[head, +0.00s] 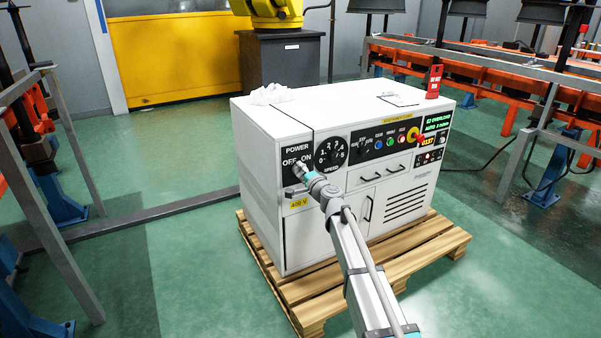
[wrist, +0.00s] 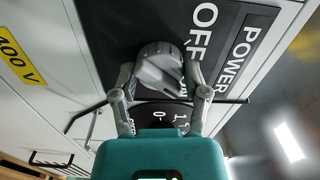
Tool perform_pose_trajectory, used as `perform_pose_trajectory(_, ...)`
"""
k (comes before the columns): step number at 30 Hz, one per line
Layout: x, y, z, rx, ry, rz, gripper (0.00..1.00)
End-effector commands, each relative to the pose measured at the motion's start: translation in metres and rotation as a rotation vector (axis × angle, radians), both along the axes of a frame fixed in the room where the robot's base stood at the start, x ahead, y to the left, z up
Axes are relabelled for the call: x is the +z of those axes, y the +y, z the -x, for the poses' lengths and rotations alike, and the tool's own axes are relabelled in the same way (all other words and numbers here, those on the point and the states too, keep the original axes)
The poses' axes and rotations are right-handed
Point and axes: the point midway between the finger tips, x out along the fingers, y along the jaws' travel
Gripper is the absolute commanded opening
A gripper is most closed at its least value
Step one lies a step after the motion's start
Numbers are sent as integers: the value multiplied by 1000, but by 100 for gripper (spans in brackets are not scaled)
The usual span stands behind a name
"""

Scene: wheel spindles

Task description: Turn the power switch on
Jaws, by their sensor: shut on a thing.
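The power switch is a grey round knob (wrist: 160,70) on a black plate marked POWER and OFF in the wrist view. My gripper (wrist: 161,74) has one finger on each side of the knob and is shut on it. In the head view my gripper (head: 299,170) reaches the black POWER plate (head: 290,151) at the upper left of the white machine's front (head: 355,185). OFF and ON show there, and the knob is mostly hidden by the gripper. I cannot tell which label the knob points to.
A black SPEED dial (head: 330,154) sits right of the switch. A red emergency button (head: 420,136) and small coloured buttons are further right. A yellow 400 V label (head: 299,203) is below. The machine stands on a wooden pallet (head: 430,248).

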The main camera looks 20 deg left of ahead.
Motion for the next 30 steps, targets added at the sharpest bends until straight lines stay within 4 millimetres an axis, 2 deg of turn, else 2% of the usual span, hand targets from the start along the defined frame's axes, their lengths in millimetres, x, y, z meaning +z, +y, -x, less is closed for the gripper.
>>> perform_pose_trajectory(9, 0, -1, -3, -6, 89, -77, 12)
perform_pose_trajectory(22, 0, -1, -3, -5, 99, -85, 12)
perform_pose_trajectory(23, 0, -1, -3, -5, 99, -85, 61)
perform_pose_trajectory(28, 0, -1, -2, -4, 98, -84, 93)
perform_pose_trajectory(30, 0, -1, -2, -3, 98, -84, 95)
